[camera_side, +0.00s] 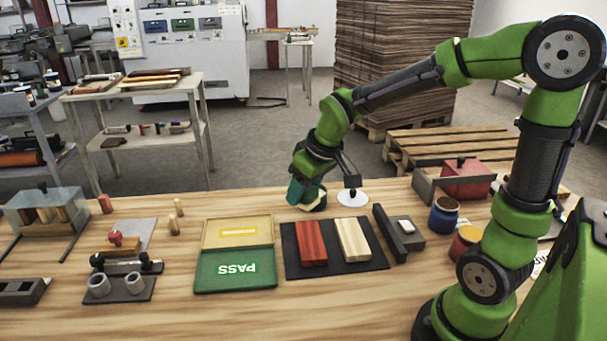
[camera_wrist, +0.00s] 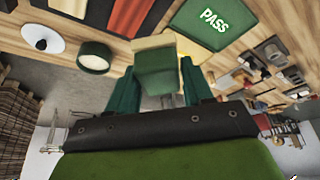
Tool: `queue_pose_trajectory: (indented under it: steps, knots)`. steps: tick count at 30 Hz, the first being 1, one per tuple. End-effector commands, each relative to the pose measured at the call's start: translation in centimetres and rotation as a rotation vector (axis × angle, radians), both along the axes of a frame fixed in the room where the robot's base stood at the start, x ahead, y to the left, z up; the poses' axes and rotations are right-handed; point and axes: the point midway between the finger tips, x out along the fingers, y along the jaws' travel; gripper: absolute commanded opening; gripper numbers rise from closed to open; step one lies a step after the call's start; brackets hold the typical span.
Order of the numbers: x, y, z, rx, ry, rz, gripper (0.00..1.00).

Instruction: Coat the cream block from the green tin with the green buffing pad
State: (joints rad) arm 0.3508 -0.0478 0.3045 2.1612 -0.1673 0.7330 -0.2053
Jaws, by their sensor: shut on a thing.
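The cream block (camera_side: 353,240) lies on a dark mat to the right of a red block (camera_side: 311,243). Its pale edge shows at the top of the wrist view (camera_wrist: 88,9). My gripper (camera_side: 303,191) is behind the mat, its teal fingers (camera_wrist: 158,84) shut on the buffing pad (camera_wrist: 157,66), which looks cream and dull green. The pad is mostly hidden in the side view. The green tin (camera_wrist: 95,56), round with a pale inside, stands beside the pad in the wrist view. In the side view the tin (camera_side: 319,203) is partly hidden by my gripper.
A white disc with a black knob (camera_side: 352,197) stands right of the tin. A blue tin (camera_side: 443,216) and a red tin (camera_side: 464,242) stand farther right. A dark holder (camera_side: 398,232) flanks the mat (camera_side: 335,264). A tray marked PASS (camera_side: 235,270) lies left.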

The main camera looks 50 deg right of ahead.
Motion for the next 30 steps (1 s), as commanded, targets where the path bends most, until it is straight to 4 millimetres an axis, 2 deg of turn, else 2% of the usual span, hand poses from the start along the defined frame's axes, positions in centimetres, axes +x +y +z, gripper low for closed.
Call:
queue_pose_trajectory:
  steps: [2, 5, 8, 14, 23, 26, 30]
  knots:
    - [-0.3, 1.0, 0.9, 0.0, -0.003, 0.029, 0.2]
    - [-0.2, 1.4, 0.4, 0.001, 0.003, 0.039, 0.2]
    - [0.4, -0.1, -1.1, 0.001, 0.006, -0.004, 0.2]
    - [0.7, -2.9, -3.0, -0.003, 0.004, -0.259, 0.2]
    - [0.3, -7.0, -5.3, -0.006, 0.005, -0.773, 0.2]
    - [0.0, -8.8, -6.0, -0.007, 0.002, -1.009, 0.2]
    - [-0.8, -11.9, -6.9, -0.008, 0.002, -1.457, 0.2]
